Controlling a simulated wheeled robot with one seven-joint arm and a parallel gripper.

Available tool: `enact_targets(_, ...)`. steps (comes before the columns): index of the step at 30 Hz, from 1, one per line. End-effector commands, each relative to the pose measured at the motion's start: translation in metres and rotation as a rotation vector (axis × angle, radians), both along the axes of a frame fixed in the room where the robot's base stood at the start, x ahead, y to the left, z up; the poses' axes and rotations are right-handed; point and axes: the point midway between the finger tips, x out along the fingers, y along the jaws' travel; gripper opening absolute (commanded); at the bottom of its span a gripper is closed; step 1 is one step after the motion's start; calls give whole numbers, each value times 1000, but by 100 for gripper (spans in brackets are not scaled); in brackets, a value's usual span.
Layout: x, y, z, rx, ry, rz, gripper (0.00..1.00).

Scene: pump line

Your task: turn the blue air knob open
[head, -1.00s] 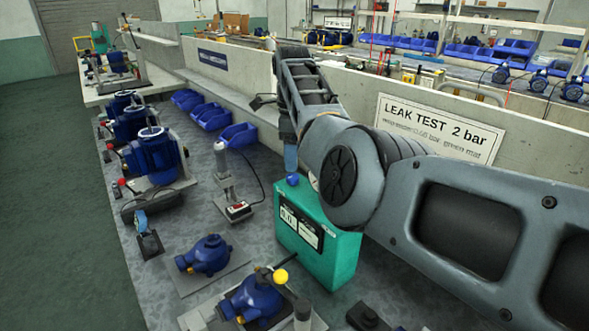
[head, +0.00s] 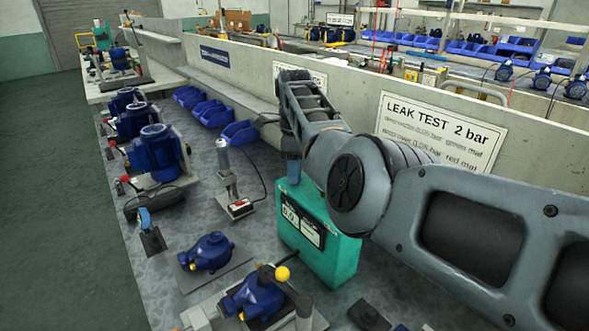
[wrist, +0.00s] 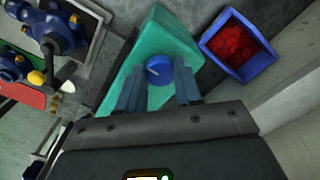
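The teal leak-test box (head: 335,262) stands on the bench, with two small displays on its front. It also shows in the wrist view (wrist: 185,35). The round blue air knob (wrist: 159,69) is on its top, with a light line across its face. My gripper (wrist: 159,72) is open, with one finger on each side of the knob and gaps visible between. In the head view my gripper (head: 292,175) points down at the box top and hides the knob. Whether the fingers are level with the knob or just above it, I cannot tell.
A blue bin (wrist: 238,45) with red parts is close to the box in the wrist view. Blue pumps (head: 208,252) and a yellow-knobbed lever (head: 282,274) stand nearby on the bench. The low wall with the leak test sign (head: 437,130) runs behind.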

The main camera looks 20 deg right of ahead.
Motion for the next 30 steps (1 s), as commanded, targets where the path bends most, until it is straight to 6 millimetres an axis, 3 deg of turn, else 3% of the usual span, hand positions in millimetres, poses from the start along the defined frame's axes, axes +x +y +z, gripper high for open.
enact_targets(9, 0, 0, 0, 0, 0, 0, 4)
enact_targets(20, 0, 0, 1, -2, 1, 73, 4)
enact_targets(30, 0, -1, 1, -1, 0, 336, 4)
